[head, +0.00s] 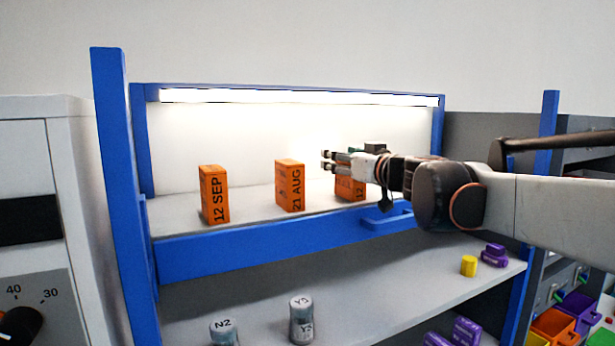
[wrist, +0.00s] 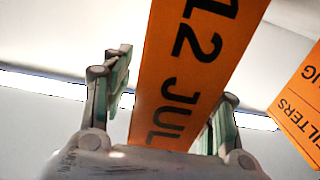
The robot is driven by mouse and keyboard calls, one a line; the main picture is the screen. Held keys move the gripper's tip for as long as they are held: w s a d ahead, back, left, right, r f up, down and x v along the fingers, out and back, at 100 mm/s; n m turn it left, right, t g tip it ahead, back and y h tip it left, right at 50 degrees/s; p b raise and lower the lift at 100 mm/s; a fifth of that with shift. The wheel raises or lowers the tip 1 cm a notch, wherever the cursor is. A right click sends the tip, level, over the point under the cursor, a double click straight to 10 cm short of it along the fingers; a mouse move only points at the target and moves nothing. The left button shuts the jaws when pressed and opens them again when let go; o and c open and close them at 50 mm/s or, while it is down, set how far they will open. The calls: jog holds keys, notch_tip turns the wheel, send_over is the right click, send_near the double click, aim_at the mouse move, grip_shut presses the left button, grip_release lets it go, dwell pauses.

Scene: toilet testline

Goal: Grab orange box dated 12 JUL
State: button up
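The orange box dated 12 JUL (head: 346,188) stands at the right of the lit upper shelf, partly hidden behind my gripper in the head view. In the wrist view the orange box (wrist: 185,85) shows its black "12 JUL" lettering large and close, tilted in the picture. My gripper (head: 327,160) reaches in from the right, level with the box's upper part. In the wrist view my gripper's fingers (wrist: 168,100) are spread, one on each side of the box. A gap shows between the left finger and the box. I cannot tell whether the right finger touches it.
Orange boxes dated 21 AUG (head: 290,186) and 12 SEP (head: 214,195) stand to the left on the same shelf. A blue front rail (head: 270,245) with a handle edges the shelf. Labelled grey containers (head: 301,321) and a yellow cylinder (head: 469,266) stand on the lower shelf.

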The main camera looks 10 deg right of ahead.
jog(key=shift+w+a+f, duration=0.15)
jog(key=shift+w+a, duration=0.05)
jog(key=shift+w, duration=0.15)
jog(key=c, duration=0.9)
jog(key=shift+c, duration=0.8)
jog(key=shift+s+d, duration=0.1)
jog(key=shift+s, duration=0.05)
